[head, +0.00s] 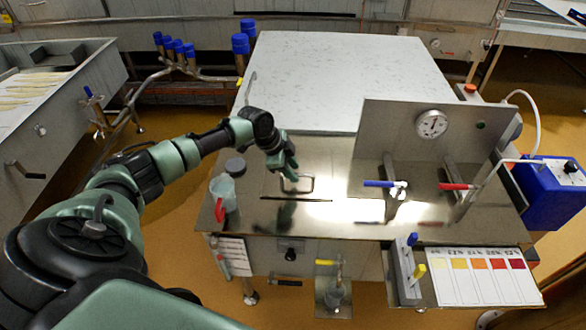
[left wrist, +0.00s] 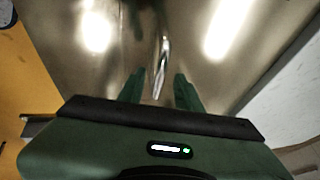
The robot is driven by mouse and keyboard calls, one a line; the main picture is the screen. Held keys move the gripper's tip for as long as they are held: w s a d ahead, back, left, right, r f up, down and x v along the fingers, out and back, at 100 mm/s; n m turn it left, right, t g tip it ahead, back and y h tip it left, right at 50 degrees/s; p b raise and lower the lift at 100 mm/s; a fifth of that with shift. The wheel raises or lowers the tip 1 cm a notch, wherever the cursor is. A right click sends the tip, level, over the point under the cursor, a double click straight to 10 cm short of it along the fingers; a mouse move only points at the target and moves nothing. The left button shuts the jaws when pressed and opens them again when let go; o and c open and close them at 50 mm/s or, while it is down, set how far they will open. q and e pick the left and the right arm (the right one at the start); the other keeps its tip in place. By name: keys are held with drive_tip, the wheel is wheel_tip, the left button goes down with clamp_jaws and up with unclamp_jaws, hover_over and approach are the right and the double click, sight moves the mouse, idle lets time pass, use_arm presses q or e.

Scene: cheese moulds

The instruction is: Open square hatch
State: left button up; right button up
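The steel worktop holds a hatch (head: 270,186) with a metal bar handle (head: 298,184) and a dark slot along its front side. The hatch looks closed and flush with the top; its outline is hard to make out. My left gripper (head: 289,172) is right above and behind the handle, pointing down. In the left wrist view its two green fingers (left wrist: 160,90) stand apart, with the shiny handle (left wrist: 162,58) running between and ahead of them. I cannot tell whether they touch it. My right gripper is not in view.
A clear jug with a red handle (head: 220,212) and a dark round lid (head: 236,166) stand left of the hatch. To the right are a blue-handled valve (head: 380,184), a red-handled valve (head: 455,187) and an upright gauge panel (head: 395,135). A speckled pale slab (head: 340,75) lies behind.

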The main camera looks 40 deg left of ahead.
use_arm(q)
drive_tip(key=shift+w+f, duration=0.1)
drive_tip(key=shift+f, duration=0.1)
clamp_jaws()
idle(1.3)
